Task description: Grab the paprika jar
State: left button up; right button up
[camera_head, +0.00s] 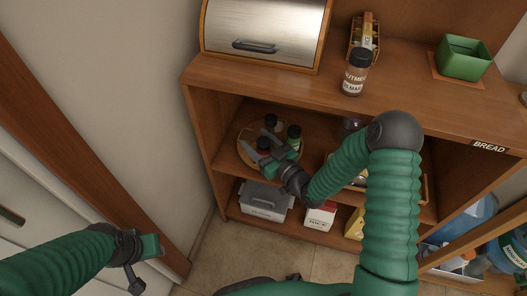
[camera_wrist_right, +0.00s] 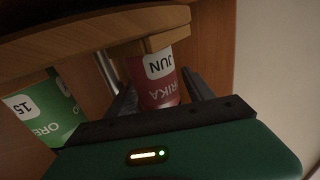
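The paprika jar (camera_wrist_right: 160,82) has a red label, of which "RIKA" and "JUN" show upside down in the right wrist view. It stands on a round wooden turntable (camera_head: 243,133) on the middle shelf; its dark lid (camera_head: 263,143) shows in the head view, partly behind my gripper. My right gripper (camera_head: 266,148) is at the jar, its fingers open on either side of it in the wrist view (camera_wrist_right: 160,92). I cannot tell whether either finger touches. My left gripper (camera_head: 142,268) is at lower left, away from the shelf; its opening is unclear.
An oregano jar with a green label (camera_wrist_right: 42,108) stands close beside the paprika, and another dark-lidded jar (camera_head: 271,121) is behind. The shelf above the turntable limits headroom. A nutmeg jar (camera_head: 355,75) stands on the top. A grey bin (camera_head: 262,200) sits below.

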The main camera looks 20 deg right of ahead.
grip_shut()
